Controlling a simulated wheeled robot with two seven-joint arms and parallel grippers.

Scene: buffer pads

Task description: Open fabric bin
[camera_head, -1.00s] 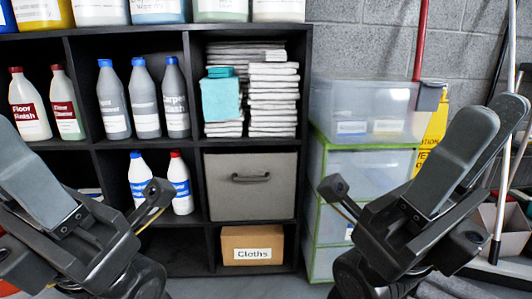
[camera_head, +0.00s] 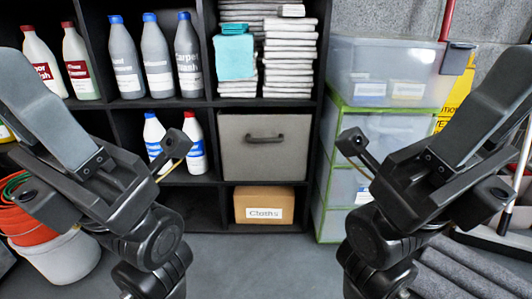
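The grey fabric bin (camera_head: 262,161) sits closed in a cubby of the black shelf, with a dark handle (camera_head: 263,138) across its upper front. My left gripper (camera_head: 172,160) is left of the bin, in front of the bottles, and touches nothing that I can see. My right gripper (camera_head: 362,160) is right of the bin, in front of the clear drawers. Both stand apart from the bin. The finger gaps are seen side-on, so I cannot tell whether either gripper is open or shut.
A cardboard Cloths box (camera_head: 264,203) sits below the bin, and folded cloths (camera_head: 290,60) above it. Bottles (camera_head: 196,142) stand to the left. The clear drawer unit (camera_head: 385,140) is to the right. A white bucket (camera_head: 65,258) stands at lower left. The floor (camera_head: 260,265) ahead is clear.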

